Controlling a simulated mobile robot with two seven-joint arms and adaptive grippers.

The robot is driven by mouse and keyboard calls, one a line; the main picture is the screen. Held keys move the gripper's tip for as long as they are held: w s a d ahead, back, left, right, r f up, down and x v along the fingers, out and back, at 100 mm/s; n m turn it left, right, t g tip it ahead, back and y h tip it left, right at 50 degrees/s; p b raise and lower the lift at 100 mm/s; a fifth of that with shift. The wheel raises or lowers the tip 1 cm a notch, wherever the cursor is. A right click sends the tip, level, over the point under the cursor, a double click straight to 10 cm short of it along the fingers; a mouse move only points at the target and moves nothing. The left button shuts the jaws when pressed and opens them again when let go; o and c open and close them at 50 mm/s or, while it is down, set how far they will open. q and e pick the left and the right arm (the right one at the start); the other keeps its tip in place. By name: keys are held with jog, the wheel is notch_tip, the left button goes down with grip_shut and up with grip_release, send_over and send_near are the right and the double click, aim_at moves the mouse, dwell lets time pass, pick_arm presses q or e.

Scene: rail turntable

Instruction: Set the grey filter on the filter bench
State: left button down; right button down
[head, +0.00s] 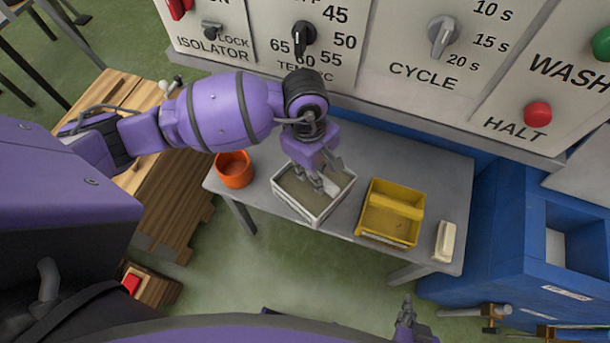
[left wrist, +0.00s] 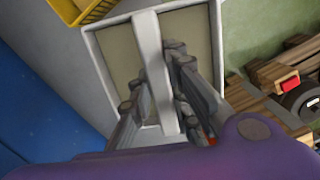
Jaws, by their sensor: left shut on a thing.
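A box-like filter (head: 283,203) with a pale rim, a grey-tan inside and a bar across its middle is at the front part of a grey bench (head: 347,160). It also fills the middle of the left wrist view (left wrist: 118,55). My left gripper (head: 328,187) points down into it, shut on the pale bar, with a finger on each side of the bar (left wrist: 152,75). I cannot tell whether the filter touches the bench top. My right gripper (head: 407,322) is small at the bottom edge of the head view, away from the bench; its opening is unclear.
An orange cup (head: 234,170) stands left of the filter. A yellow bin (head: 390,213) and a cream block (head: 445,241) stand to its right. A control panel (head: 400,75) rises behind, a blue cabinet (head: 500,230) stands at right, and a slatted wooden bench (head: 165,205) at left.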

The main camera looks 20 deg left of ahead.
pick_arm(q)
send_over(306, 183)
notch_tip(306, 183, down, 4)
jog(key=shift+f, duration=0.2)
jog(key=shift+w+a+f, duration=0.15)
jog(key=shift+a+f, duration=0.05)
jog(key=shift+f, duration=0.8)
jog(key=shift+w+a+f, duration=0.1)
jog(key=shift+a+f, duration=0.05)
jog(key=shift+f, duration=0.8)
jog(key=shift+f, duration=0.1)
jog(key=c, duration=2.1)
grip_release()
jog(key=shift+f, duration=0.15)
jog(key=o, duration=0.4)
jog(key=shift+o, duration=0.2)
